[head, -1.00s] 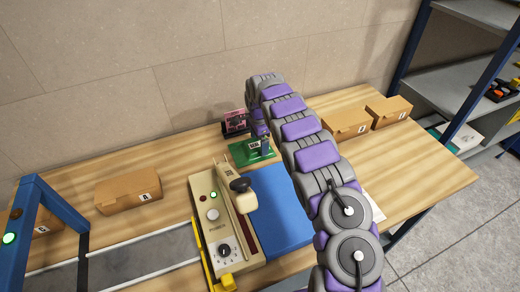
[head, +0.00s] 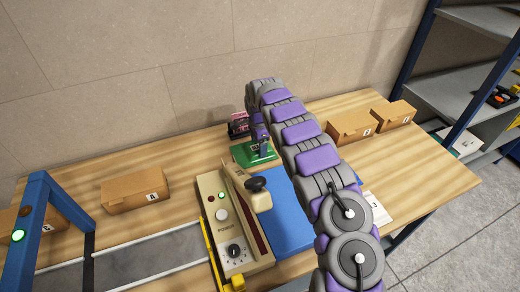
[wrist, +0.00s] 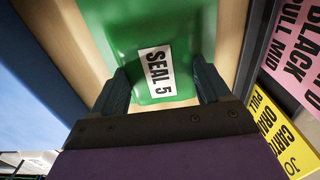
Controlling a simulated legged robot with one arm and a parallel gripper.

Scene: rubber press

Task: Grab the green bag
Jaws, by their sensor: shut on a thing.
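The green bag (head: 246,156) lies on the wooden table behind the blue pad, partly hidden by my arm. In the wrist view the green bag (wrist: 120,25) fills the upper middle, with a white label reading "SEAL 5". My gripper (wrist: 164,88) has one dark finger at each side of the bag's near end, around the label. The gripper is shut on the bag. In the head view my gripper (head: 259,147) points down at the bag.
A beige sealing machine (head: 232,225) with a lever and a blue pad (head: 288,215) stand in front of the bag. Cardboard boxes (head: 134,190) sit left and right. Pink and yellow labelled cards (wrist: 292,50) are close on the right in the wrist view.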

